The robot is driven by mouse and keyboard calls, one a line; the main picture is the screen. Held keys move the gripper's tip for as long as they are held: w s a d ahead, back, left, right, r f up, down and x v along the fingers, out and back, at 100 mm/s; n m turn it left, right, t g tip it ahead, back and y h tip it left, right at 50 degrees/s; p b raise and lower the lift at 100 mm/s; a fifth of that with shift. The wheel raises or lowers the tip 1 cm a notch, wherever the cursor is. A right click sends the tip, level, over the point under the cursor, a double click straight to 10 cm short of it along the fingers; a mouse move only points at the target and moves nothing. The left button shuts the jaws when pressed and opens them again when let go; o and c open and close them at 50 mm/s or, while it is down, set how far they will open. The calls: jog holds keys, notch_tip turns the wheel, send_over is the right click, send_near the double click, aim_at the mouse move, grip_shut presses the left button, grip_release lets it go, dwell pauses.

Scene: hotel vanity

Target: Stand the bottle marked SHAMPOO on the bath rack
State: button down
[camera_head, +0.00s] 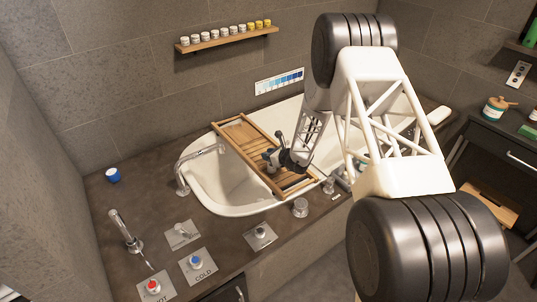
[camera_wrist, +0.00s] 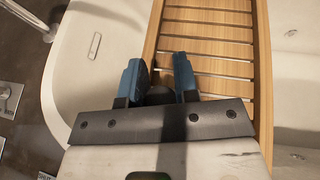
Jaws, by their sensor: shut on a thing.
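The wooden bath rack (camera_head: 240,132) lies across the white bathtub; its slats fill much of the wrist view (camera_wrist: 208,47). My gripper (camera_head: 270,158) is over the near half of the rack. In the wrist view its two blue fingers (camera_wrist: 159,66) are shut on a dark, rounded thing (camera_wrist: 158,96). This looks like the top of a bottle, but no marking on it shows. The rest of the held thing is mostly hidden, so I cannot tell whether it touches the slats.
Taps and marked hot and cold knobs (camera_head: 196,262) stand on the dark counter at the left. A curved spout (camera_head: 190,160) rises beside the tub's left end. A wall shelf (camera_head: 228,38) holds several small jars. The rack's far half is clear.

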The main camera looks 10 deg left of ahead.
jog(key=c, duration=0.9)
grip_release()
jog(key=shift+o, duration=0.2)
jog(key=shift+r, duration=0.1)
jog(key=shift+r, duration=0.45)
jog(key=v, duration=1.2)
jog(key=shift+r, duration=0.1)
jog(key=shift+r, duration=0.1)
